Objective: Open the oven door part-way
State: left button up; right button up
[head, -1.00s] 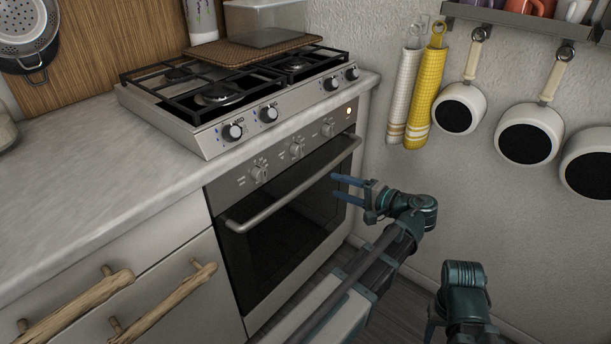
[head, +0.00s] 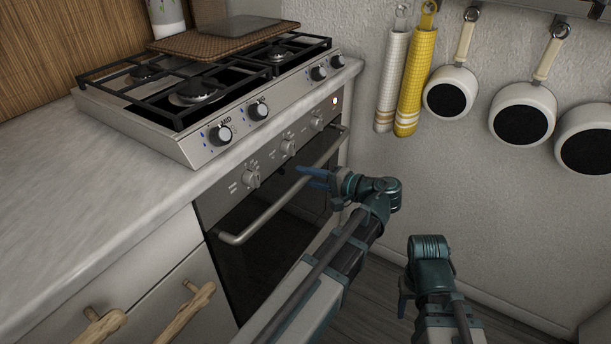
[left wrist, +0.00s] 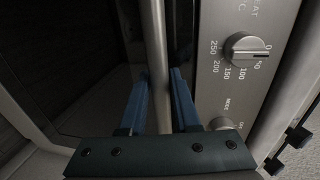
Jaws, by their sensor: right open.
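The oven door (head: 262,258) is dark glass in a steel front and looks closed. Its silver bar handle (head: 262,222) runs along the top of the door. My left gripper (head: 312,178) is at the right part of the handle. In the left wrist view, the bar handle (left wrist: 157,60) passes between the two blue fingers of my left gripper (left wrist: 160,85), which sit close on either side of it. My right gripper (head: 404,292) is open and empty, low at the right, away from the oven; its fingers are partly hidden.
Control knobs (head: 288,147) sit just above the handle, and one knob (left wrist: 247,50) is close to my left fingers. The gas hob (head: 190,125) is above. Drawers with driftwood handles (head: 185,312) are to the left. Pans (head: 522,115) hang on the right wall.

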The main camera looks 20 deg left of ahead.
pick_arm(q)
grip_shut()
dwell(1.1)
